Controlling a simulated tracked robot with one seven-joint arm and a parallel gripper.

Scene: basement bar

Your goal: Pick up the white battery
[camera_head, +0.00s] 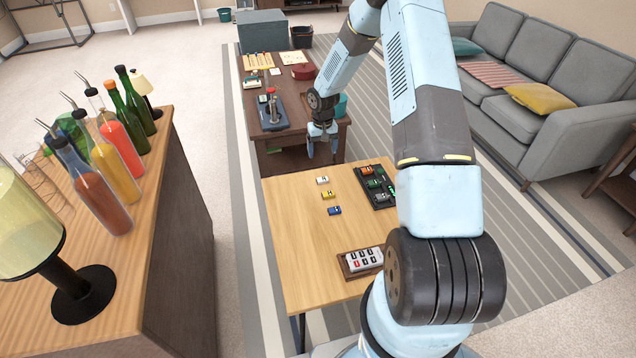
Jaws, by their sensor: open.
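The small white battery (322,180) lies on the light wooden table (290,230), near its far left part. A yellow battery (328,195) and a blue battery (334,211) lie in a row in front of it. My gripper (322,152) points down with its fingers apart and nothing between them. In the picture it appears just above and beyond the white battery, near the table's far edge. Its exact height is hard to tell. Nothing hides the white battery.
A black tray (368,199) with several coloured blocks stands to the right, partly behind my arm. A wooden tray with a white numbered block (366,259) is near the front. A dark table (300,140) with items stands beyond. The light table's left side is clear.

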